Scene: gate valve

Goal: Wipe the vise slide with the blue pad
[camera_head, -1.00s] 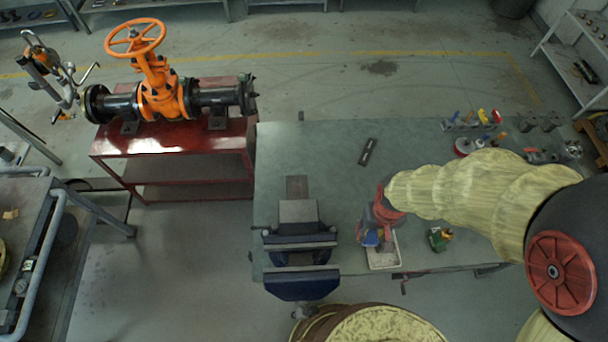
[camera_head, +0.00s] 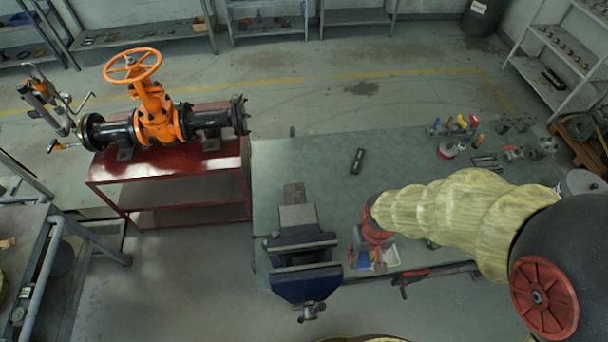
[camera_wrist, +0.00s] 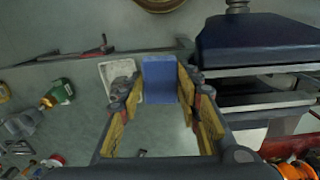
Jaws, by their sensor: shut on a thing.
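My gripper (camera_head: 366,258) is shut on the blue pad (camera_wrist: 160,72), which stands upright between the yellow-lined fingers in the wrist view. In the head view the pad shows as a small blue patch (camera_head: 364,263) under my gripper. The dark blue vise (camera_head: 300,285) is fixed at the bench's front edge, just left of my gripper; the pad is apart from it. Its grey flat metal part (camera_head: 297,216) extends behind the jaws. In the wrist view the vise (camera_wrist: 255,45) is at upper right. My gripper partly hides the pad's lower part.
A white tray (camera_wrist: 113,72) lies beside the pad, with a green item (camera_wrist: 60,93) further left. The bench top (camera_head: 330,190) is mostly clear behind the vise, apart from a small dark bar (camera_head: 357,161). Tools (camera_head: 460,130) stand at back right. The orange valve (camera_head: 155,115) is left.

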